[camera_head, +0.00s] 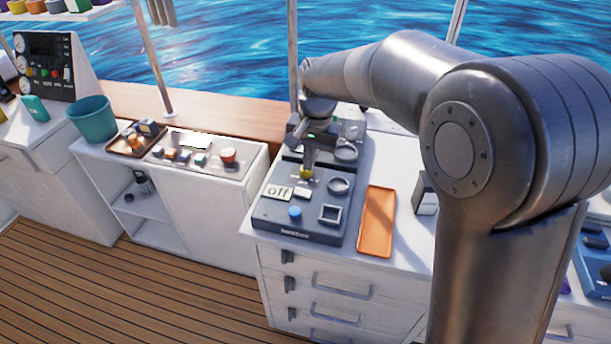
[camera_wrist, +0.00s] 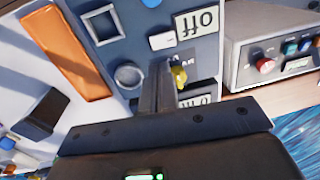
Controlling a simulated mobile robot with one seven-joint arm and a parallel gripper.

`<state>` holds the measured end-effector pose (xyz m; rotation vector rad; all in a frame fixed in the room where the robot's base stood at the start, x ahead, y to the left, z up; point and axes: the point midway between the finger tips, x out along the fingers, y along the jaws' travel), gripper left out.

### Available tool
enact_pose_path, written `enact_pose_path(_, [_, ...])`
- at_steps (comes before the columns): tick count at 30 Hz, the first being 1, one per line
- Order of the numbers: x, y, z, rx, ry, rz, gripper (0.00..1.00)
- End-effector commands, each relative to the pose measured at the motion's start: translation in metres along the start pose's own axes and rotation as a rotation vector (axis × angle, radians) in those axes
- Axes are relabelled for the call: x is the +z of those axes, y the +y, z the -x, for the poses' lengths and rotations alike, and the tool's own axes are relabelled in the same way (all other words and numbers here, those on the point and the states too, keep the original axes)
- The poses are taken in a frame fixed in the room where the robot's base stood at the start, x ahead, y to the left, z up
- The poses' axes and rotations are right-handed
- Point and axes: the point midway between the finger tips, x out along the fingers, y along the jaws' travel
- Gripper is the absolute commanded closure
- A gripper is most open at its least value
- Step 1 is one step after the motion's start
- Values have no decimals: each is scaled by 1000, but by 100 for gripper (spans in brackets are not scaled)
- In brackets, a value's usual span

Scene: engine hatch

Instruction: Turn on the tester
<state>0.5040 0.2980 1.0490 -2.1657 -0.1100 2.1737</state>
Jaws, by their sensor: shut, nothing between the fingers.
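A dark grey panel box (camera_head: 270,222) stands on the white counter, with small lettering on its front edge that I cannot read surely. It carries an "off" display (camera_head: 279,192), a white switch (camera_head: 303,194), a blue button (camera_head: 295,212), a round ring (camera_head: 339,186) and a square frame (camera_head: 330,214). A yellow knob (camera_head: 306,173) is near its back edge. A similar dark unit sits behind, partly hidden by my arm; part of its display (camera_wrist: 196,100) shows in the wrist view. My gripper (camera_head: 309,160) is shut and empty, pointing down beside the yellow knob (camera_wrist: 180,78); contact is unclear.
An orange tray (camera_head: 376,222) lies right of the panel, with a dark-and-white box (camera_head: 425,195) beyond it. To the left are a control box with a red knob (camera_head: 228,155), a brown tray (camera_head: 124,146) and a teal bucket (camera_head: 92,119).

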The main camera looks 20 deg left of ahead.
Motion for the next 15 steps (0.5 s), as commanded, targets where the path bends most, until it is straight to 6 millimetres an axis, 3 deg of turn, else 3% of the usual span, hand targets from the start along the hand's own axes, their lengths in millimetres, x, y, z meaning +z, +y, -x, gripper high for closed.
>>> enact_pose_path(6, [0,2,41,-1,2,0,100])
enact_pose_path(15, [0,3,58,1,-1,0,100])
